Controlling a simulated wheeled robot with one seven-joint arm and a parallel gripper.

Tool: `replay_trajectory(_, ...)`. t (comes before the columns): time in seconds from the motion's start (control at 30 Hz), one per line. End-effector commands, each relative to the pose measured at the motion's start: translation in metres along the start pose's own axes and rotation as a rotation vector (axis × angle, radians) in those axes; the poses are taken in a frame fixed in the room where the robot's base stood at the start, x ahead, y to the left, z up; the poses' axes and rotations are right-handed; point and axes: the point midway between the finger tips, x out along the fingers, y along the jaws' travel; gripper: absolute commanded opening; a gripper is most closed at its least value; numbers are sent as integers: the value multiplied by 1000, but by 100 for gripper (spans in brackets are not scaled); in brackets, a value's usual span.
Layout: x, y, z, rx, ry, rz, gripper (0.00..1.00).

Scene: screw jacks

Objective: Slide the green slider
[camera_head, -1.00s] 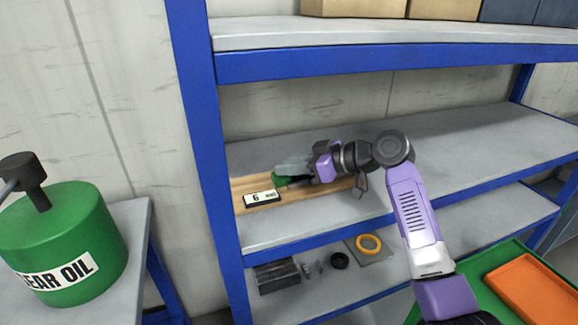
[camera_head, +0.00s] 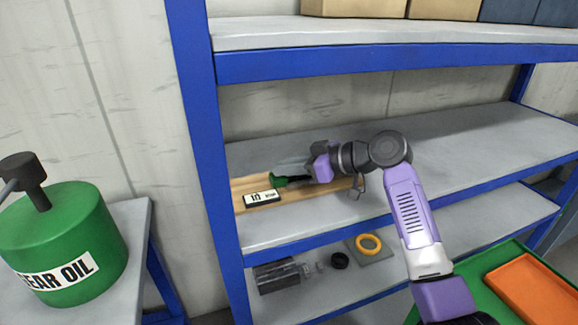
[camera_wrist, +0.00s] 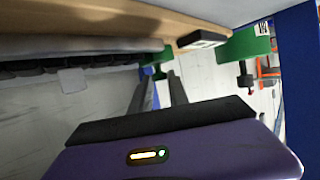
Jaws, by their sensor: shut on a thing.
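The green slider (camera_head: 279,182) sits on a wooden board on the middle shelf, just behind a small display. My gripper (camera_head: 290,176) reaches in from the right and is shut on the slider. In the wrist view my gripper's fingers (camera_wrist: 160,85) point at the slider's green part (camera_wrist: 156,58), and much of the slider is hidden. The display (camera_head: 262,198) appears to read 10; it also shows in the wrist view (camera_wrist: 202,40).
The wooden board (camera_head: 246,188) lies at the shelf's left end, beside a blue post (camera_head: 205,150). The lower shelf holds a dark ribbed block (camera_head: 276,277), a black ring (camera_head: 339,261) and a yellow ring (camera_head: 368,244). A green oil can (camera_head: 70,240) stands left.

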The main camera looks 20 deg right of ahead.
Motion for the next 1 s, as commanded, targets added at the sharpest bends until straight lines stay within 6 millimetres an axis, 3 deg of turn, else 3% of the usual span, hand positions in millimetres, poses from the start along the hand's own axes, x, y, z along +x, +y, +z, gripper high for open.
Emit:
replay_trajectory(0.2, 25, -28, -11, -4, 1, -5, 0)
replay_trajectory(0.5, 28, -32, -13, -3, 3, -4, 0)
replay_trajectory(0.53, 28, -32, -13, -3, 3, -5, 25)
replay_trajectory(0.6, 28, -32, -13, -3, 3, -5, 39)
replay_trajectory(1.0, 23, -30, -12, -2, 2, -1, 41)
